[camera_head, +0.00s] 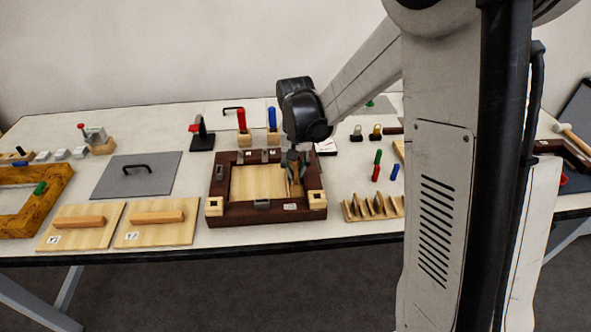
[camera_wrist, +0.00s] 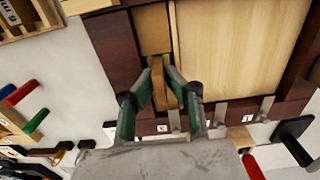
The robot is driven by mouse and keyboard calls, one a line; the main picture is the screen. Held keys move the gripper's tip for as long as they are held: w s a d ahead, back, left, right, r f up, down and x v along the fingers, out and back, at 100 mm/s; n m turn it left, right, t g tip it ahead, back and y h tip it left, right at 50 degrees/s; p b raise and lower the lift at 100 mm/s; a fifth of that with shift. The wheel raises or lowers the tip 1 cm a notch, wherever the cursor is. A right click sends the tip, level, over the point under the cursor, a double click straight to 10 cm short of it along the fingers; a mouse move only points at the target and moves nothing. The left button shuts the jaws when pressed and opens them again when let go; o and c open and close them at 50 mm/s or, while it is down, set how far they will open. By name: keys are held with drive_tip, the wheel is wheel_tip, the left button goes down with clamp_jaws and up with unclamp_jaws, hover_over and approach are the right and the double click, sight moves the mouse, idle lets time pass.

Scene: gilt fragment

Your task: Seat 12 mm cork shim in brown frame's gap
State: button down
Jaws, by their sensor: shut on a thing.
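The dark brown frame (camera_head: 218,185) lies flat on the table around a pale wood panel (camera_head: 257,184). It also shows in the wrist view (camera_wrist: 118,50), with the panel (camera_wrist: 235,45). My gripper (camera_head: 296,172) is low over the right side of the frame, at the strip between panel and right rail. In the wrist view my gripper (camera_wrist: 166,82) is shut on a narrow tan-brown piece, seemingly the cork shim (camera_wrist: 158,82). A tan strip (camera_wrist: 153,30) lies along the same gap beyond the fingertips. Whether the shim is inside the gap or just above it is unclear.
Metal clips (camera_wrist: 221,112) line the frame's back rail. A wooden rack (camera_head: 372,208) and coloured pegs (camera_head: 376,172) stand right. Red- and blue-handled tools (camera_head: 242,122) stand behind the frame.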

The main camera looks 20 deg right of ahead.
sight(296, 168)
drive_tip(key=shift+f+b, duration=0.55)
drive_tip(key=shift+f, duration=0.1)
drive_tip(key=c, duration=1.7)
unclamp_jaws()
drive_tip(key=shift+r, duration=0.1)
wheel_tip(296, 168, up, 12)
drive_tip(key=shift+f, duration=0.1)
drive_tip(key=shift+s, duration=0.1)
drive_tip(key=s+r+t, duration=0.1)
drive_tip(key=s+t, duration=0.1)
drive_tip(key=s, duration=0.5)
drive_tip(key=s+r+n+t, duration=0.1)
drive_tip(key=s+r+t, duration=0.1)
drive_tip(key=s, duration=0.6)
drive_tip(key=s+r+n+t, duration=0.1)
drive_tip(key=s+r+t, duration=0.1)
drive_tip(key=s, duration=0.5)
drive_tip(key=shift+s+t, duration=0.35)
drive_tip(key=shift+t, duration=0.25)
